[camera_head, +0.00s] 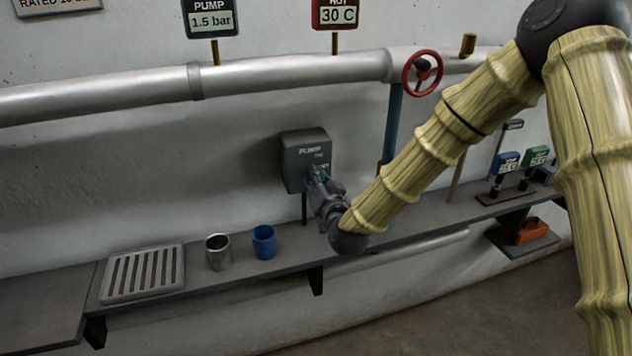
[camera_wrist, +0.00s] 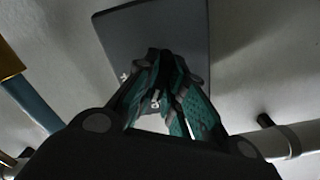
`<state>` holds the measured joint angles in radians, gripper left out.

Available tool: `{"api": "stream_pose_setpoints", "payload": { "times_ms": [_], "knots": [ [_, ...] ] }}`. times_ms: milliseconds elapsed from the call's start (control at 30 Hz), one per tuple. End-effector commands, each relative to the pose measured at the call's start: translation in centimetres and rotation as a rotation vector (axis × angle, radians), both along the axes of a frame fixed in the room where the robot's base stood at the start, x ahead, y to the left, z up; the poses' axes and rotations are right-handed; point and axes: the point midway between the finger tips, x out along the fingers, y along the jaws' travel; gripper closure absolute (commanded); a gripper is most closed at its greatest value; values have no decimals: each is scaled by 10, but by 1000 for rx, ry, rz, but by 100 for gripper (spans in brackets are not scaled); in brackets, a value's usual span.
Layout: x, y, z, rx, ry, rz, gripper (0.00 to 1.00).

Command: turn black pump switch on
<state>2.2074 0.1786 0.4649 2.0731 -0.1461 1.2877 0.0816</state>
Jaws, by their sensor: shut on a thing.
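The pump switch box (camera_head: 304,149) is a dark grey box on the wall above the shelf, labelled PUMP in the head view. It also shows in the wrist view as a dark panel (camera_wrist: 150,40). My gripper (camera_head: 318,172) is at the lower front of the box. In the wrist view my gripper (camera_wrist: 160,95) has its fingers close together, shut on the switch lever. The lever itself is mostly hidden between the fingers, so I cannot tell its position.
A shelf (camera_head: 405,222) runs below the box. It holds a slotted tray (camera_head: 143,273), a metal cup (camera_head: 219,252) and a blue cup (camera_head: 263,242). A pipe (camera_head: 290,72) with a red handwheel (camera_head: 422,73) runs above. Small blue (camera_head: 506,162) and green (camera_head: 536,156) gauges stand at right.

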Motion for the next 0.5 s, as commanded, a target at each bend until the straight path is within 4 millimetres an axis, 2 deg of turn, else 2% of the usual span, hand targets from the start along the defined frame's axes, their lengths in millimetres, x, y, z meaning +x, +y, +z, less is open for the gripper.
{"api": "stream_pose_setpoints", "payload": {
  "times_ms": [433, 467, 500],
  "knots": [
    [-1, 0, -2, -12, 0, 1, 100],
    [-1, 0, -2, -12, 0, 1, 85],
    [-1, 0, -2, -11, 1, 1, 78]
  ]
}}
